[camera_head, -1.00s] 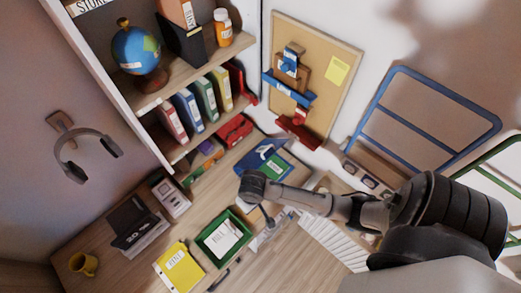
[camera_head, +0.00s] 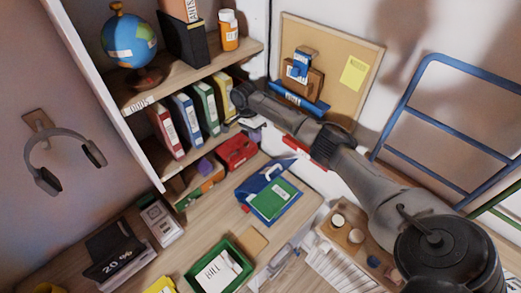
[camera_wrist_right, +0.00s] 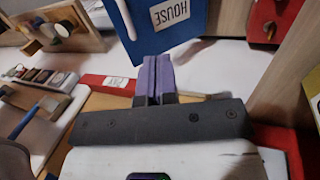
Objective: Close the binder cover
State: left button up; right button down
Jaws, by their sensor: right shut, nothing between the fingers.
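The binder (camera_head: 268,190) lies on the desk below the corkboard. Its blue cover (camera_head: 265,176) appears raised at the back, with a white mark, and a green sheet (camera_head: 273,203) shows in front. In the right wrist view a blue panel labelled HOUSE (camera_wrist_right: 165,25), probably this cover, stands just beyond the fingertips. My right gripper (camera_wrist_right: 151,66) is shut and empty, with purple fingers pointing toward the panel's lower edge. Contact cannot be told. In the head view my right arm reaches over behind the binder, and its fingers are hard to make out. My left gripper is out of view.
A green tray (camera_head: 219,266) with a paper stands in front of the binder. A shelf with several upright folders (camera_head: 203,110) is at the left, with a red object (camera_head: 237,152) below. A corkboard (camera_head: 345,97) is behind. A round-cup tray (camera_head: 345,235) is at the right.

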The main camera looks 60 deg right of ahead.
jog(key=shift+s+a+f+p, duration=0.1)
jog(key=shift+s+a+f, duration=0.2)
jog(key=shift+s+f, duration=1)
jog(key=shift+s+a+f+p, duration=0.2)
jog(key=shift+s+f, duration=0.65)
jog(key=shift+f, duration=0.95)
jog(key=shift+s+a+f+p, duration=0.1)
jog(key=shift+s+a+f, duration=0.25)
jog(key=shift+s+f, duration=0.95)
jog(key=shift+w+f, duration=0.25)
